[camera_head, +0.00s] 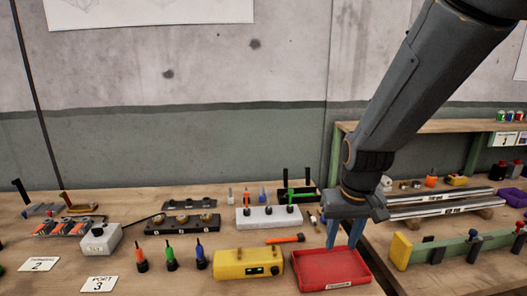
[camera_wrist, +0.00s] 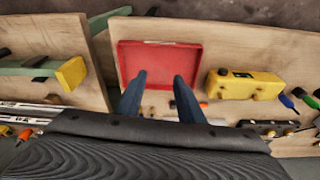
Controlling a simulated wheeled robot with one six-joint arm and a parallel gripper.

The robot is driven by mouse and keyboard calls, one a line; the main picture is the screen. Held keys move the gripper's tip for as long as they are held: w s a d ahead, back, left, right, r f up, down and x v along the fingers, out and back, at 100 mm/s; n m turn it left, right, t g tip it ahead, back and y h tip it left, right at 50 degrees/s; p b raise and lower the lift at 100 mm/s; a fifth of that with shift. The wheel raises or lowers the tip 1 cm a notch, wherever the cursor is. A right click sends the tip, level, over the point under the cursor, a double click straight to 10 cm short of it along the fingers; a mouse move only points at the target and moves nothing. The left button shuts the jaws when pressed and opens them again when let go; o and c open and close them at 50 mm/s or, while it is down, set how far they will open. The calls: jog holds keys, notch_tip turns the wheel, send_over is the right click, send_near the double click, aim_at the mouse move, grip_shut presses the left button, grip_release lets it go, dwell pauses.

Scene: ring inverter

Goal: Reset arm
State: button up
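My gripper (camera_head: 345,240) hangs at the right of the bench in the head view, pointing down over the back part of a red tray (camera_head: 318,286). In the wrist view my gripper (camera_wrist: 160,82) shows two blue fingers spread apart with nothing between them. The red tray (camera_wrist: 135,58) lies beyond the fingertips there and looks empty, with a small pale label on its rim. I cannot tell how high the fingertips are above the tray.
Left of the tray are a yellow device (camera_head: 230,264), an orange tool (camera_head: 285,239) and a white block (camera_head: 268,218). Several coloured screwdrivers stand further left. A green rail with a yellow end (camera_head: 400,250) lies to the right. A shelf (camera_head: 430,126) stands behind.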

jog(key=s+f, duration=0.3)
jog(key=s, duration=0.5)
notch_tip(320, 180, down, 10)
jog(key=s+g+b, duration=0.2)
jog(key=b, duration=0.8)
jog(key=shift+s+d+f, duration=0.15)
jog(key=shift+s, duration=0.05)
